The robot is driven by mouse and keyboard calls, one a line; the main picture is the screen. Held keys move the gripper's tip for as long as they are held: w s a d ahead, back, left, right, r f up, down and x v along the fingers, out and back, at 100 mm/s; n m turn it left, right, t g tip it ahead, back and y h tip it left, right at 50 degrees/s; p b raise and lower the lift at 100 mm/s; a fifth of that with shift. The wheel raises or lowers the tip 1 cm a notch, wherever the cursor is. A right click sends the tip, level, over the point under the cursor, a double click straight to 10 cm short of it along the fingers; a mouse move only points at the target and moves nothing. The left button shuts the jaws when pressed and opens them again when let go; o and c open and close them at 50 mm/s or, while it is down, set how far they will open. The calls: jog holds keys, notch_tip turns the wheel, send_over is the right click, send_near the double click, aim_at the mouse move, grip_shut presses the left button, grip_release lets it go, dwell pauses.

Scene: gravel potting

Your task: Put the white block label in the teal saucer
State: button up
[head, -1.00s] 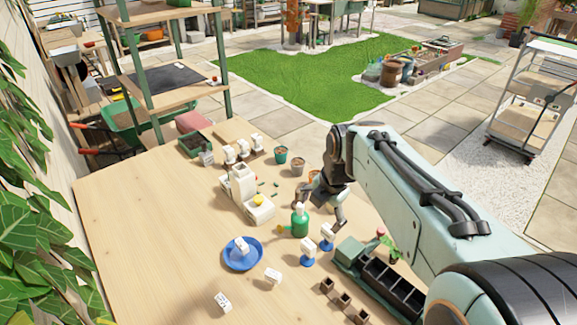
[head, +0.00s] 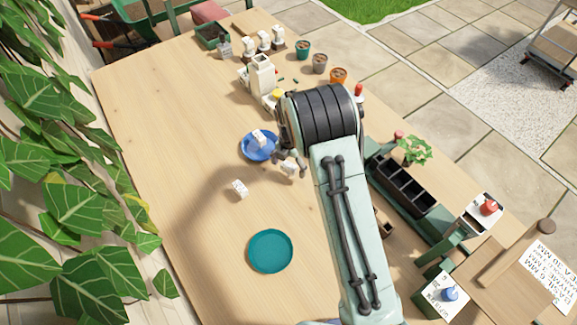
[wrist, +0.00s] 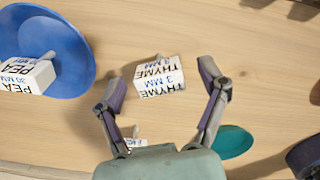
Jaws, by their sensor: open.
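A white block label reading THYME 3 MM (wrist: 160,78) stands on the table between the spread fingers of my gripper (wrist: 162,82). In the head view this label (head: 288,167) is partly hidden by my gripper (head: 289,160), which is open and empty. A second white block label, PEA 30 MM (wrist: 27,76), sits in the blue saucer (wrist: 78,55). A third white block label (head: 240,188) lies on bare table; it is mostly hidden at the palm in the wrist view (wrist: 136,143). The teal saucer (head: 270,251) is empty, and its edge shows in the wrist view (wrist: 232,141).
The blue saucer (head: 249,153) is close beside my gripper. A white device (head: 260,75), small pots (head: 303,49) and more labels stand at the back. A dark compartment tray (head: 405,187) is right of my arm. The table around the teal saucer is clear.

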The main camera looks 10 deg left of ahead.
jog(key=c, duration=1)
jog(key=shift+c, duration=0.3)
